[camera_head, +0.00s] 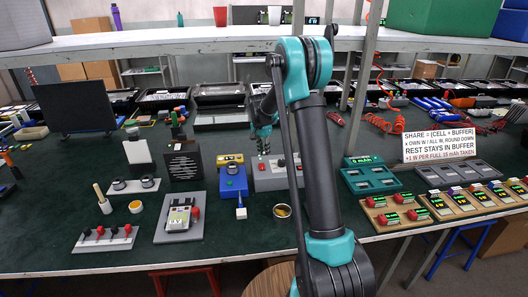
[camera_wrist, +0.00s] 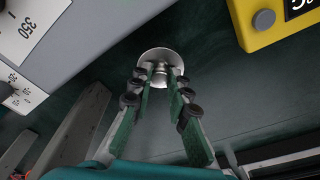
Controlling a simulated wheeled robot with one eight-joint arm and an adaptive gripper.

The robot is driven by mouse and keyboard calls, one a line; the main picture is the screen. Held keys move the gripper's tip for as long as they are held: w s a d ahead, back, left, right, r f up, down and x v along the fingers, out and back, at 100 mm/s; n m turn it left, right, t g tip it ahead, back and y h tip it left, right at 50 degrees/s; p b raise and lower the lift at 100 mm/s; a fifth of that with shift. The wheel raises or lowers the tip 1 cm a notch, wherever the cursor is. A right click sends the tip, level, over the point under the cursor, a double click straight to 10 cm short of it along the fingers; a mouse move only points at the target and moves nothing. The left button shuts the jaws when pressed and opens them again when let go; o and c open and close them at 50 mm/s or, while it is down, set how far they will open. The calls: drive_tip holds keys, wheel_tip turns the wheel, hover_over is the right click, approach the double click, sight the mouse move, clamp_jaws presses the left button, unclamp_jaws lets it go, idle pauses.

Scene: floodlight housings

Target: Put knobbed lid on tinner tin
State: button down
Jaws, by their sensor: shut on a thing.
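My gripper (camera_wrist: 160,85) is shut on the knob of a round, shiny metal lid (camera_wrist: 153,53), whose disc shows just beyond the fingertips in the wrist view. In the head view my gripper (camera_head: 263,150) points down between the blue-and-yellow unit and the grey box. The lid cannot be made out there. I cannot tell whether the lid touches the mat. A small open round tin (camera_head: 282,211) with a yellowish inside, which looks like the tinner tin, stands on the green mat nearer the front, right of and below the gripper in the picture. It is apart from the lid.
The blue-and-yellow unit (camera_head: 233,183) and the grey box (camera_head: 277,172) flank the gripper closely.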

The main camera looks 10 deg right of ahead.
drive_tip(key=c, duration=1.4)
unclamp_jaws()
drive_tip(key=shift+f, duration=0.1)
drive_tip(key=shift+c, duration=0.2)
wheel_tip(320, 180, up, 12)
drive_tip(key=s+a, duration=0.1)
drive_tip(key=shift+a, duration=0.15)
drive_tip(key=shift+s, duration=0.15)
